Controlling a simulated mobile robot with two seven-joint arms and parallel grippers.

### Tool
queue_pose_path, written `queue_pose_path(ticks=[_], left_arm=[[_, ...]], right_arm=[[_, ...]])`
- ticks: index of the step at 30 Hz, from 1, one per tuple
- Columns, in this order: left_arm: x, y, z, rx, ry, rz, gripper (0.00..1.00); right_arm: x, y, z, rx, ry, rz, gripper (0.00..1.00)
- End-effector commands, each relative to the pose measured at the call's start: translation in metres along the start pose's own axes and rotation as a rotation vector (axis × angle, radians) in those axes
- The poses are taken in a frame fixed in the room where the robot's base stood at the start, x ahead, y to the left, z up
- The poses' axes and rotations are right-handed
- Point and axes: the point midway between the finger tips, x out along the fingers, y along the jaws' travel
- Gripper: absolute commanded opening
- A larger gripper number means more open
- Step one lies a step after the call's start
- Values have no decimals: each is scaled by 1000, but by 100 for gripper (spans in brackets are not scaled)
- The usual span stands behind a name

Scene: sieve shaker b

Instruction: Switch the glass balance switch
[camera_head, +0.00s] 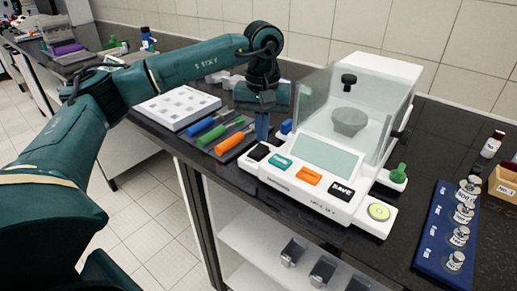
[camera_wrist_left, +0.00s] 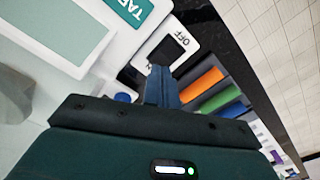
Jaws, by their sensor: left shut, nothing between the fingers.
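The glass balance (camera_head: 320,195) is a white instrument with a clear glass chamber, standing on the dark bench. Its black switch (camera_head: 259,151) is at the left end of the front panel. In the left wrist view the switch (camera_wrist_left: 168,50) is a dark rocker in a white surround with an "OFF" label beside it. My left gripper (camera_head: 262,134) points down just behind and above the switch, shut and empty. In the left wrist view its blue fingertips (camera_wrist_left: 158,76) appear close to the switch's near edge; I cannot tell whether they touch. My right gripper is not in view.
Blue, green and orange handled tools (camera_head: 222,134) lie left of the balance, beside a white tray (camera_head: 178,106). A green knob (camera_head: 398,173) is at the balance's right side. A blue weight board (camera_head: 448,235) lies at the right. The bench's front edge is near.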

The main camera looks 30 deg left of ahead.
Motion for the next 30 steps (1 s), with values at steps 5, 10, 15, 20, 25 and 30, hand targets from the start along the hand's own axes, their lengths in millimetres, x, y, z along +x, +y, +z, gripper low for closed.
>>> queue_pose_path(ticks=[5, 10, 15, 20, 25, 30], left_arm=[[0, 0, 0, 0, 0, 0, 0], [0, 0, 0, 0, 0, 0, 0], [3, 0, 0, 0, 0, 0, 0], [5, 0, 0, 0, 0, 0, 0], [8, 0, 0, 0, 0, 0, 0], [10, 0, 0, 0, 0, 0, 0]], right_arm=[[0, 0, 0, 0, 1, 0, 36], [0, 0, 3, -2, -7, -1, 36], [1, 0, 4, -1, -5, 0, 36], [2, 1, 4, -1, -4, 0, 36], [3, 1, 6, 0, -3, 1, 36], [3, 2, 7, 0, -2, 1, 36]])
